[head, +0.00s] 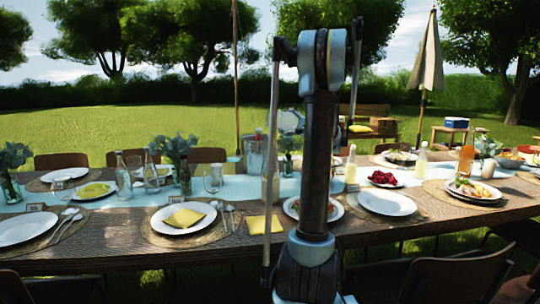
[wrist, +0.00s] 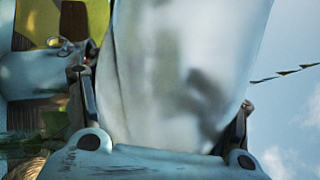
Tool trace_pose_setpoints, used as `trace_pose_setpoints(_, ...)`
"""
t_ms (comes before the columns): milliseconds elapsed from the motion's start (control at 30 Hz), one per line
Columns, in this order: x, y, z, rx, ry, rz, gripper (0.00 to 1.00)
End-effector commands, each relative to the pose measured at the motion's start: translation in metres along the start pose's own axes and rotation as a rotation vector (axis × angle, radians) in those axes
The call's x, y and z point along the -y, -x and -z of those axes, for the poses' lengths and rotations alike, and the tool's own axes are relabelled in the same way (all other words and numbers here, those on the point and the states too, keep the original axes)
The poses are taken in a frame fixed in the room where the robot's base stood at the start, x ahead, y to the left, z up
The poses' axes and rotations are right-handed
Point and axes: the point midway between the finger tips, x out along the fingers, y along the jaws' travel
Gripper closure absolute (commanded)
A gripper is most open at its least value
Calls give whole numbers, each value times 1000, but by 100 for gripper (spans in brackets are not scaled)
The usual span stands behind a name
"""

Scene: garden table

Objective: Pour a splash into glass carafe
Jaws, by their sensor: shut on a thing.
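In the wrist view my gripper (wrist: 165,122) is shut on a large, smooth, pale grey-white vessel (wrist: 185,60). The vessel fills the middle of that view, and its rim and contents are not visible. In the head view my own arm hides most of the gripper. A pale shape shows just left of the arm; I cannot tell whether it is the held vessel. I cannot tell which one is the glass carafe.
The long wooden table (head: 130,256) is crowded with plates, glasses and flower vases. A metal bucket (head: 252,158) stands near the middle. A yellow napkin (head: 262,225) lies at the front. Chairs (head: 455,278) stand close at the front right.

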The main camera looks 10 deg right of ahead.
Motion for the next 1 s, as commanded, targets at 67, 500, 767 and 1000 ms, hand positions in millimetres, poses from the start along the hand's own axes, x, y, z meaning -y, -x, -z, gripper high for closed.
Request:
trace_pose_setpoints(67, 2, 0, -1, 3, 11, 1, 93)
trace_pose_setpoints(500, 7, -1, -5, 12, 62, 1, 93)
trace_pose_setpoints(767, 8, -1, -6, 17, 90, 1, 93)
trace_pose_setpoints(1000, 9, -1, -8, 22, 117, 2, 93)
